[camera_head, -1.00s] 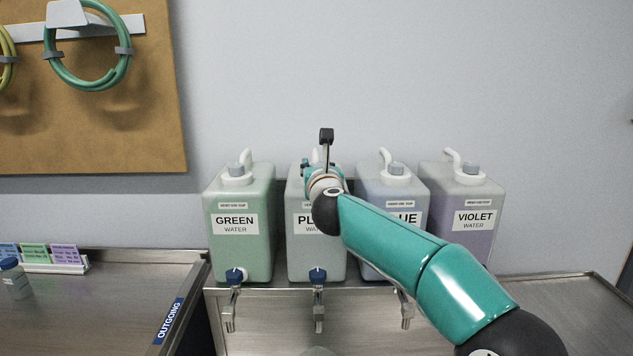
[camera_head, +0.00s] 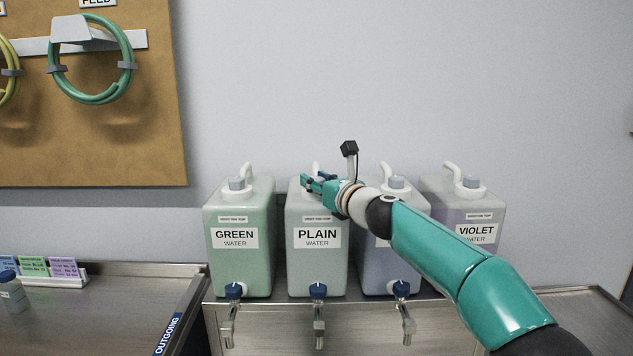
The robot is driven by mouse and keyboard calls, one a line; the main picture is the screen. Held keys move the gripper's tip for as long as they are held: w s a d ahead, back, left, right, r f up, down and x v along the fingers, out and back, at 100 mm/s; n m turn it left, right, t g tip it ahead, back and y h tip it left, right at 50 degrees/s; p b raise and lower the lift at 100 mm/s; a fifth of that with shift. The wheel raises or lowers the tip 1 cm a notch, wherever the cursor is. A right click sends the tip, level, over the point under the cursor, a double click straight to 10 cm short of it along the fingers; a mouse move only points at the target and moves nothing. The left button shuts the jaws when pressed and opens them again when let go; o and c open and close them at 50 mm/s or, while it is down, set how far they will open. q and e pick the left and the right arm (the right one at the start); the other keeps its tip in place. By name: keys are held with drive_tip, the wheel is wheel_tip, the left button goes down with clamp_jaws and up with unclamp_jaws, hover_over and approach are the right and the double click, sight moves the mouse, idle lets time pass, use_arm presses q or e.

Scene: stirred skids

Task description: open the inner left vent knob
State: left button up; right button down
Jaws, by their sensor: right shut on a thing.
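The PLAIN water container (camera_head: 318,265) stands second from the left in a row of jugs, white and upright. Its vent knob on top is hidden by my right gripper (camera_head: 312,183), which comes in from the right over the jug's top. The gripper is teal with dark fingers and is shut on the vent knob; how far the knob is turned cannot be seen. The jug's white handle tip (camera_head: 316,168) shows behind the fingers. My left gripper is not in view.
The GREEN jug (camera_head: 240,270) stands at left with its grey knob (camera_head: 237,184). The blue jug (camera_head: 385,268), partly behind my arm, and the VIOLET jug (camera_head: 477,213) stand right. Taps with blue handles (camera_head: 318,291) stick out in front. A pegboard (camera_head: 90,150) hangs upper left.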

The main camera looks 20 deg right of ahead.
drive_tip(key=c, duration=0.7)
unclamp_jaws()
drive_tip(key=shift+c, duration=0.2)
drive_tip(key=shift+s, duration=0.1)
drive_tip(key=v, duration=1.1)
drive_tip(key=shift+s, duration=0.35)
drive_tip(key=shift+f, duration=0.1)
